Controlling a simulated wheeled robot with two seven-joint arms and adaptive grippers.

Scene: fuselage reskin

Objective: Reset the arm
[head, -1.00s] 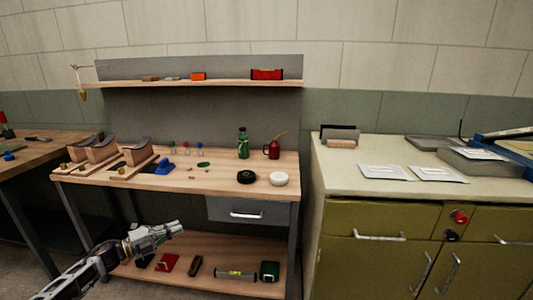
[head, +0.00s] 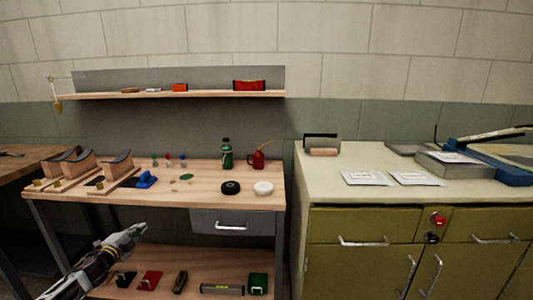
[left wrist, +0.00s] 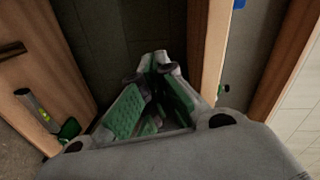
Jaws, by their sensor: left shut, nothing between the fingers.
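My left gripper (head: 134,234) comes in from the lower left in the head view, in front of the workbench and below its top. It is shut and holds nothing. In the left wrist view the left gripper (left wrist: 158,62) shows its green finger pads, with the tips together. Wooden edges of the bench show on both sides of it there. My right arm and gripper are not in view.
The workbench top (head: 110,208) carries wooden blocks, a green bottle (head: 227,154), a red oil can (head: 256,159) and two round pieces. Its lower shelf (head: 215,270) holds a level (head: 222,289) and other items. Olive cabinets (head: 365,225) stand at right.

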